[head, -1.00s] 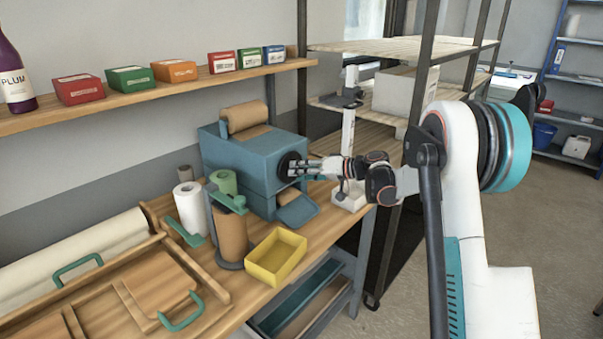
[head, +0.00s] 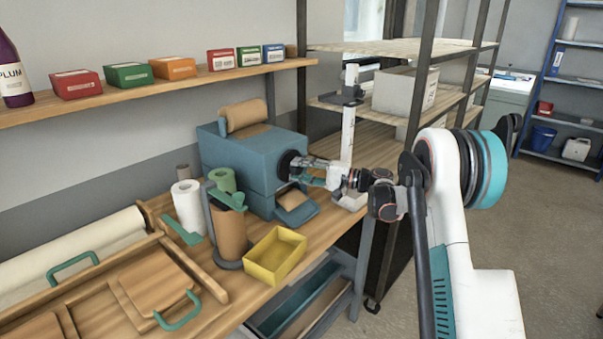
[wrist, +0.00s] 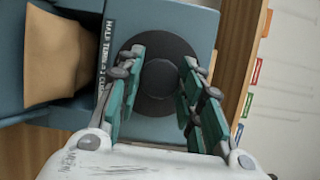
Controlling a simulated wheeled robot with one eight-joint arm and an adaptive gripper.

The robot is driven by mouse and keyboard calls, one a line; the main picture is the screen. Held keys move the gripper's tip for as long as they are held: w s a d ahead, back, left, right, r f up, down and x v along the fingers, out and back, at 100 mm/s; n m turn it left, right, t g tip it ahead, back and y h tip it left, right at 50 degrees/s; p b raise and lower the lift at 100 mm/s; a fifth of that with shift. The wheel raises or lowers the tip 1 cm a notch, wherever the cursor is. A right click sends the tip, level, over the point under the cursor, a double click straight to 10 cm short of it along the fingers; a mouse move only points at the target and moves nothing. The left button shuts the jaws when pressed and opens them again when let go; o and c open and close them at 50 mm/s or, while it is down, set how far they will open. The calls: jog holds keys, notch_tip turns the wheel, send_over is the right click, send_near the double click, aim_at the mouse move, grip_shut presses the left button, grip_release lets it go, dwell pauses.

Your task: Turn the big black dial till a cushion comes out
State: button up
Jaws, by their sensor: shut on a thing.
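The big black dial (wrist: 158,79) is on the front of the blue machine (head: 253,156), and its round face shows between my fingers in the wrist view. My gripper (head: 294,166) is at the dial in the head view, and its green-padded fingers lie on either side of the dial's raised middle, shut on it. A brown paper cushion (head: 292,200) shows at the machine's outlet below the dial, and brown paper (wrist: 62,55) fills the outlet at the left of the wrist view.
A yellow tray (head: 275,256) stands empty on the bench in front of the machine. A brown roll on a stand (head: 229,233) and a white roll (head: 188,207) are left of it. A shelf post stands behind my arm.

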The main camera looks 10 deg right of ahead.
jog(key=shift+f+m, duration=0.1)
jog(key=shift+m, duration=0.4)
jog(key=shift+t, duration=0.3)
jog(key=o, duration=1)
jog(key=shift+o, duration=0.2)
jog(key=shift+d, duration=0.1)
jog(key=v, duration=1.2)
jog(key=shift+w+f, duration=0.1)
